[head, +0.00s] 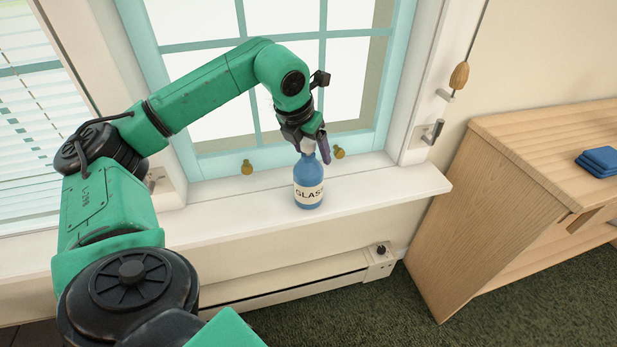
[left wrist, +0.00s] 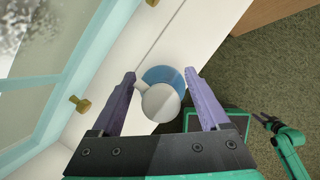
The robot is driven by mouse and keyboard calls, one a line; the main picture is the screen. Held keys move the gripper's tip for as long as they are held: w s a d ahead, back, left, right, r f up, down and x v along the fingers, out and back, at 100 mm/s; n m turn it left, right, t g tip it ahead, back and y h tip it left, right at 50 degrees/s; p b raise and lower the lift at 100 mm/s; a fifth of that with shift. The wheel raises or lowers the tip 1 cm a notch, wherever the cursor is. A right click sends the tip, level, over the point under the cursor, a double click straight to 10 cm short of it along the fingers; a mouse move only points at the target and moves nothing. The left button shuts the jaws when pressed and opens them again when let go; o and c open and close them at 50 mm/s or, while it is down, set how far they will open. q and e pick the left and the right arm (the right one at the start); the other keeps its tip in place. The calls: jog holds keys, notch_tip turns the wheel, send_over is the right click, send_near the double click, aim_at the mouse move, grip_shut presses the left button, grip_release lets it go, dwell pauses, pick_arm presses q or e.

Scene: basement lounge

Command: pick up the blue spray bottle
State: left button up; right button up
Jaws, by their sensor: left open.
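The blue spray bottle (head: 309,172) stands upright on the white window sill (head: 231,215), with a pale label reading "GLASS" facing me. My left gripper (head: 315,147) is over its top, pointing down. In the left wrist view the bottle's blue body (left wrist: 166,74) and its white spray head show between the two open fingers of the left gripper (left wrist: 160,80). The white head lies close to the left finger, and I cannot tell if they touch. The gripper hides most of the spray head in the head view. A small dark right gripper (left wrist: 264,119) shows in the left wrist view, too small to read.
The window (head: 222,77) with brass latches (head: 247,167) is right behind the bottle. A baseboard heater (head: 285,280) runs below the sill. A wooden cabinet (head: 450,215) with folded blue cloths (head: 600,161) stands at the right. The sill beside the bottle is clear.

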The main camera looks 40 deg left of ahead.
pick_arm(q)
jog(key=shift+r, duration=0.1)
jog(key=c, duration=1.2)
jog(key=shift+s, duration=0.1)
grip_shut()
jog(key=shift+d, duration=0.1)
jog(key=shift+s, duration=0.1)
